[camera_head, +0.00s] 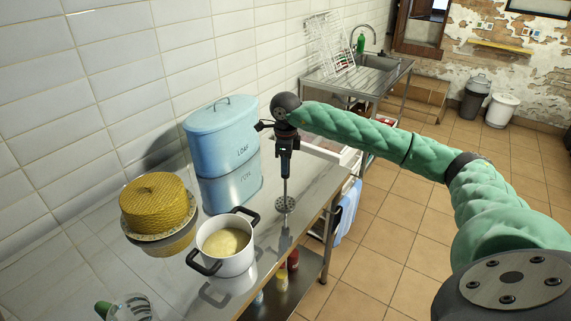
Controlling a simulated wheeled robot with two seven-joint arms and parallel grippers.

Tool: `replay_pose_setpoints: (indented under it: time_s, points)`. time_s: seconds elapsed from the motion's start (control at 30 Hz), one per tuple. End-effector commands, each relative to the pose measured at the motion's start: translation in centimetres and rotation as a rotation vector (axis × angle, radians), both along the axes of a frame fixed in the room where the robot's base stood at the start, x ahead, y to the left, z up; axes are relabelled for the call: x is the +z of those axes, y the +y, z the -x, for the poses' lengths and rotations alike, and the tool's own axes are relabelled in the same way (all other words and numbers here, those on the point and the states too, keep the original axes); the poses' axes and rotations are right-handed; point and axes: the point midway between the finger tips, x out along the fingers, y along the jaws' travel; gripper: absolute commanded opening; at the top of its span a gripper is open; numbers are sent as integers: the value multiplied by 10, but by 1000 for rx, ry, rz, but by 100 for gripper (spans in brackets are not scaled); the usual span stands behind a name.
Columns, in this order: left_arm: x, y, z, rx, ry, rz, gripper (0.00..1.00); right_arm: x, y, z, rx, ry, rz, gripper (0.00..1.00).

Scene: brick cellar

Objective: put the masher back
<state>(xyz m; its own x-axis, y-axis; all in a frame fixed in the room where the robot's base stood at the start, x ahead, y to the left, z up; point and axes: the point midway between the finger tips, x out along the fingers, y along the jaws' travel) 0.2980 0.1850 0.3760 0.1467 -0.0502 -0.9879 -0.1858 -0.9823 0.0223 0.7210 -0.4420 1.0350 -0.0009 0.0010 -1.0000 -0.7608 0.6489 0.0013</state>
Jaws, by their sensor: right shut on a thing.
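My right gripper (285,138) comes in from the right and is shut on the masher (285,186). The masher hangs upright with its round perforated disc (285,204) down, near the front edge of the steel worktop. The disc seems to be a little above the surface, where a reflection shows under it. A white pot (226,263) with black handles, holding a pale yellow mash (224,242), stands to the left of and nearer than the masher. My left gripper is not in view.
A blue lidded loaf tin (221,140) stands against the tiled wall, left of the gripper. A yellow woven dome (157,203) sits on a plate left of the pot. A white tray (330,148) lies behind the masher. A sink unit (376,67) stands farther back.

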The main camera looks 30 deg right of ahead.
Motion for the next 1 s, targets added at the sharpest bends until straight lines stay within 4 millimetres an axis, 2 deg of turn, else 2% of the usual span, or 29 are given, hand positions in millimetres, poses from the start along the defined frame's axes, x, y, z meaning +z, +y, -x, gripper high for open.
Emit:
replay_pose_setpoints:
  time_s: [0.33, 0.37, 0.47, 0.93, 1.0]
  points:
    - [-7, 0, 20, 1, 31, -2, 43, -2, 0, 0, 0, 0, 0, 3]
    - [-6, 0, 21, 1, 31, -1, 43, -2, 0, 0, 0, 0, 0, 28]
    - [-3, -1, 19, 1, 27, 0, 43, -1, 0, 0, 0, 0, 0, 47]
    - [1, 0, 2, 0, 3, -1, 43, 2, 0, 0, 0, 0, 0, 48]
    - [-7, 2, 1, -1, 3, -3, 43, 3, 0, 0, 0, -1, 0, 48]
